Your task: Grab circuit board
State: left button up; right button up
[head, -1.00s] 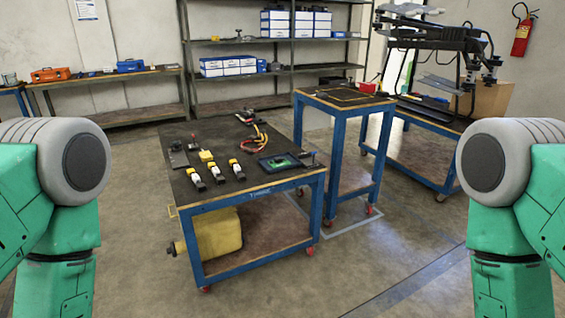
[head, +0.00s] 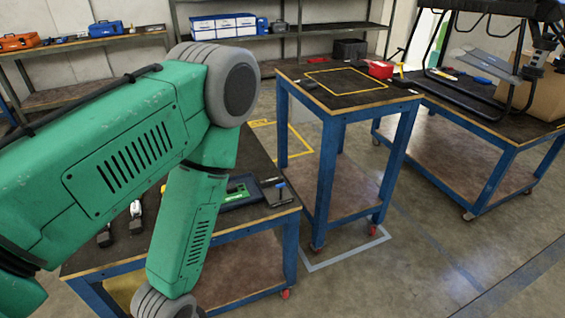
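A green circuit board (head: 237,190) lies in a dark blue tray or frame (head: 225,201) near the right front corner of the low blue work table (head: 252,228). My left arm crosses the left half of the head view and hides much of that table and part of the tray's left side. The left gripper itself is out of view; the arm bends down and leaves through the bottom edge. My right gripper and arm are not in view.
A taller blue cart (head: 330,106) with a yellow-outlined square stands right of the table. A red box (head: 381,69) is at its back edge. Another blue cart (head: 462,108) bears the drone's legs and a cardboard box (head: 538,90). Floor at lower right is clear.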

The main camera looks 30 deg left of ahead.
aim_at(233, 192)
jog(key=i+z, duration=0.1)
jog(key=i, duration=1)
jog(key=i+u, duration=0.25)
jog(key=u, duration=0.15)
jog(key=i+l+u, duration=0.15)
jog(key=u, duration=0.3)
jog(key=i+l+u, duration=0.2)
jog(key=u, duration=0.2)
jog(key=i+l+u, duration=0.1)
jog(key=u, duration=0.2)
jog(key=i+l+u, duration=0.15)
jog(key=i+u, duration=0.2)
